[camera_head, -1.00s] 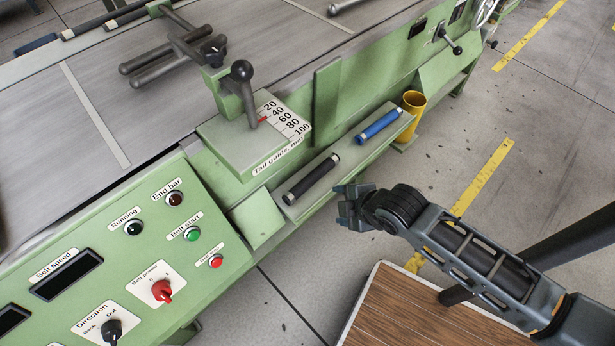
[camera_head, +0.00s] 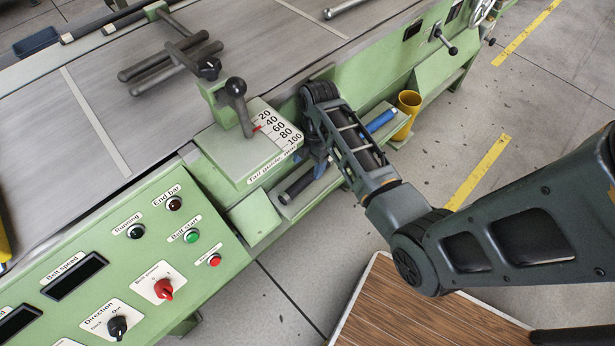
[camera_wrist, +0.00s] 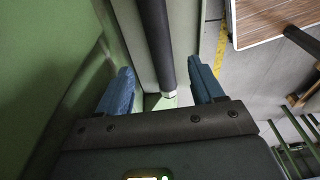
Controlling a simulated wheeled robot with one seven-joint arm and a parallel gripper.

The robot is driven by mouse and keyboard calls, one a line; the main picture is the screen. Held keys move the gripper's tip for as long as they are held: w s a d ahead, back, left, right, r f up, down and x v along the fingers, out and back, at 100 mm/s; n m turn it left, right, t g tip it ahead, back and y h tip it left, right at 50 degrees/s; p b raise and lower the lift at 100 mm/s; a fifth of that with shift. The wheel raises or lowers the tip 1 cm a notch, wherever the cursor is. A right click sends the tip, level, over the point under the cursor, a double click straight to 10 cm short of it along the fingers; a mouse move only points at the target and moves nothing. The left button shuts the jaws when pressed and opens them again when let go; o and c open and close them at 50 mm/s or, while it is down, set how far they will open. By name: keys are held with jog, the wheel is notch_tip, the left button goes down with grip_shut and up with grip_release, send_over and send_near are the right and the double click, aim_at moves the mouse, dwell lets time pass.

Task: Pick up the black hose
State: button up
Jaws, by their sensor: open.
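The black hose (camera_head: 297,187) lies on the green side shelf of the machine, partly hidden behind my arm in the head view. In the wrist view the black hose (camera_wrist: 157,40) runs from the top edge down to a light end, in line with the gap between my fingers. My gripper (camera_wrist: 160,90) is open and empty, with one blue finger on each side of that line. In the head view my gripper (camera_head: 319,165) is over the shelf and mostly hidden by my arm. I cannot tell whether the fingers touch the hose.
A blue hose (camera_head: 380,121) lies farther along the same shelf (camera_head: 334,178), partly behind my arm. A yellow cup (camera_head: 406,112) stands beyond it. The guide box with its lever (camera_head: 237,100) stands close left of my gripper. A wooden top (camera_head: 400,318) is at the front.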

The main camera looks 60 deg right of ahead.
aim_at(308, 175)
notch_tip(308, 175, down, 6)
jog(key=shift+a+r, duration=0.15)
jog(key=shift+c, duration=0.3)
jog(key=c, duration=1.2)
